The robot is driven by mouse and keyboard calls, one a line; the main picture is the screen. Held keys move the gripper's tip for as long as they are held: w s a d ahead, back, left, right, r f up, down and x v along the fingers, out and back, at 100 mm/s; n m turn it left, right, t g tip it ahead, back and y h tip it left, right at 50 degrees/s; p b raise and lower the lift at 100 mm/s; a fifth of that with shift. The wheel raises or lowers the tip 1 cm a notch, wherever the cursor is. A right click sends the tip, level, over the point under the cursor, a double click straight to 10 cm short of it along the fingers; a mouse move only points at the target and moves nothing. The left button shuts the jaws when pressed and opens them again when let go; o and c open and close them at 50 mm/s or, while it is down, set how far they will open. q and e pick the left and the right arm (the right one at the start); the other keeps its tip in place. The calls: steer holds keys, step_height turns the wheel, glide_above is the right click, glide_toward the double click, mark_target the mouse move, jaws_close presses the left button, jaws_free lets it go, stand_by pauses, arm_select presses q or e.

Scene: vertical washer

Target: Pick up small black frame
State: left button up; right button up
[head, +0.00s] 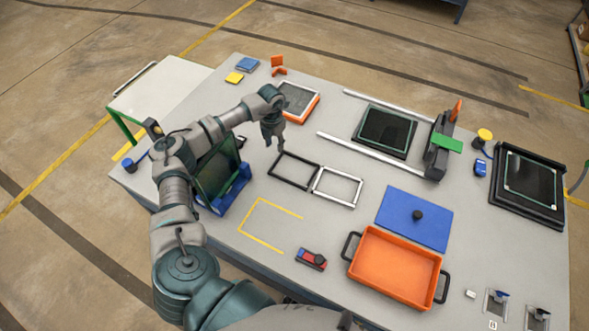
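The small black frame (294,157) lies flat on the grey table, in the middle of the head view. Its right side is right beside a similar white frame (337,171). My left arm comes in from the left and reaches over the table. My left gripper (275,146) points down just beyond the black frame's upper left corner. The fingertips are small and dark here, so I cannot tell how far apart they are. I see nothing held in it. My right gripper is not in view.
An orange tray (352,254) and a blue plate (393,207) lie at the right front. A dark panel stands in a blue holder (235,191) beside my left arm. White rails (371,158) lie behind the frames. Yellow tape (245,231) marks a clear patch in front.

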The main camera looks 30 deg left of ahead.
mark_target(276, 161)
arm_select(q)
step_height(276, 161, down, 3)
steer(key=shift+a+f, duration=0.15)
steer(key=shift+f, duration=0.5)
step_height(276, 161, down, 4)
steer(key=shift+s+r+p, duration=0.1)
steer(key=shift+p, duration=0.3)
steer(key=shift+f, duration=0.55)
steer(key=shift+d, duration=0.35)
steer(key=shift+a, duration=0.1)
jaws_close()
